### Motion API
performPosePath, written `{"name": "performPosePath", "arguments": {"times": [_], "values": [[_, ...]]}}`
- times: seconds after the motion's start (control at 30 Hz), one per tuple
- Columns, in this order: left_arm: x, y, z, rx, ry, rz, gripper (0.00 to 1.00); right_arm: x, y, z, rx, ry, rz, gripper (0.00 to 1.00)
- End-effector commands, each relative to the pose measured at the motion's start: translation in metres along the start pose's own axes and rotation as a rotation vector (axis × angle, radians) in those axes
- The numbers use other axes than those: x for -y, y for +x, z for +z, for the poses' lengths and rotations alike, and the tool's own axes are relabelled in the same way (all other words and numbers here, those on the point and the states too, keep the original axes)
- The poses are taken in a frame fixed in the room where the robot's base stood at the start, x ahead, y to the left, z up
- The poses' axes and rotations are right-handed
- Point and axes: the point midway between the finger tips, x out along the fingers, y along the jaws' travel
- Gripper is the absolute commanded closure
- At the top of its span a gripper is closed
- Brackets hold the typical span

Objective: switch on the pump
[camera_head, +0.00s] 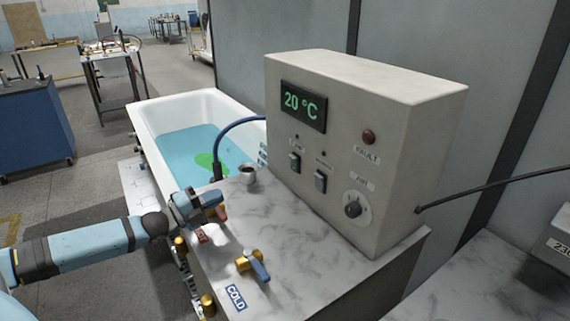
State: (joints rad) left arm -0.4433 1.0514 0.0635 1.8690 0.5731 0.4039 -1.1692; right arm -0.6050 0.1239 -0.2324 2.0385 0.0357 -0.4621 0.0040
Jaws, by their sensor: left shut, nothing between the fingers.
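A pale control box (330,110) stands on the marble counter. Small labels sit above both, too small to read surely, so I cannot tell which is the pump's. My left gripper (220,206) is shut and empty, low over the left part of the counter, close to the red-handled tap (222,213). It is well left of and below both switches. I cannot tell whether it touches the tap. My right gripper is not in view.
A blue-handled tap (258,267) is nearer. The bathtub (150,125) with water lies behind, with a blue hose (222,143).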

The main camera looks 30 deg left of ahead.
Motion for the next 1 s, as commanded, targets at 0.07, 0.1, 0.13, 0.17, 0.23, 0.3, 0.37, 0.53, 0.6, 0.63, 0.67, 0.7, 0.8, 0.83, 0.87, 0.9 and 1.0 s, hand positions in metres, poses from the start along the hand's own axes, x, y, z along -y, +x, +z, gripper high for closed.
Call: {"name": "performPosePath", "arguments": {"times": [0.07, 0.1, 0.13, 0.17, 0.23, 0.3, 0.37, 0.53, 0.6, 0.63, 0.67, 0.7, 0.8, 0.83, 0.87, 0.9, 1.0], "values": [[0.001, 0.012, 0.001, -0.001, 0.001, -0.004, 1.0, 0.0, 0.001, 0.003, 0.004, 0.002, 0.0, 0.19], [0.001, 0.017, 0.001, 0.0, 0.0, -0.004, 1.0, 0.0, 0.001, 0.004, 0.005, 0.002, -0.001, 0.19], [0.001, 0.021, 0.001, 0.0, 0.0, -0.004, 1.0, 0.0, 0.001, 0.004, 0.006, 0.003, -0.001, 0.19], [0.001, 0.025, 0.001, 0.0, 0.0, -0.004, 1.0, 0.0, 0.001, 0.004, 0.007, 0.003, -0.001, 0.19], [0.002, 0.035, 0.0, -0.001, 0.001, -0.005, 1.0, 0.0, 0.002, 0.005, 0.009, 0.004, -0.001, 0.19], [0.001, 0.044, 0.001, 0.0, 0.001, -0.004, 1.0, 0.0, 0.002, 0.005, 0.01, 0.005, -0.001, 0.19], [0.001, 0.051, 0.001, 0.0, 0.0, -0.004, 1.0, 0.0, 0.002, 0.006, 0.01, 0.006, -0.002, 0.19], [0.002, 0.074, 0.001, 0.0, 0.0, -0.004, 1.0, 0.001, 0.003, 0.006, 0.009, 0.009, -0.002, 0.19], [0.002, 0.083, 0.001, 0.0, 0.0, -0.004, 1.0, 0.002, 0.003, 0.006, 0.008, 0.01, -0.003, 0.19], [0.002, 0.087, 0.001, 0.0, 0.0, -0.004, 1.0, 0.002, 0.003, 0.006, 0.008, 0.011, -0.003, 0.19], [0.002, 0.091, 0.001, 0.0, 0.0, -0.003, 1.0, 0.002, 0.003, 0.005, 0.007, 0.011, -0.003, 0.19], [0.002, 0.096, 0.0, -0.001, 0.001, -0.003, 1.0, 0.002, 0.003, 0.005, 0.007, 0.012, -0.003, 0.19], [0.001, 0.11, 0.001, 0.0, -0.001, -0.004, 1.0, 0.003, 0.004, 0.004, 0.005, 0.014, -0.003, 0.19], [0.002, 0.114, 0.001, 0.0, -0.001, -0.005, 1.0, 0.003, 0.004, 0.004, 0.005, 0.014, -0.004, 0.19], [0.002, 0.118, 0.0, 0.0, -0.001, -0.003, 1.0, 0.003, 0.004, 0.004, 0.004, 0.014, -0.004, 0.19], [0.002, 0.124, 0.0, 0.0, 0.0, -0.004, 1.0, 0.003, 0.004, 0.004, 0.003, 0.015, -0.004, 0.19], [0.002, 0.138, 0.001, 0.0, 0.0, -0.004, 1.0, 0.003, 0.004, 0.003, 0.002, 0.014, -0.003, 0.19]]}}
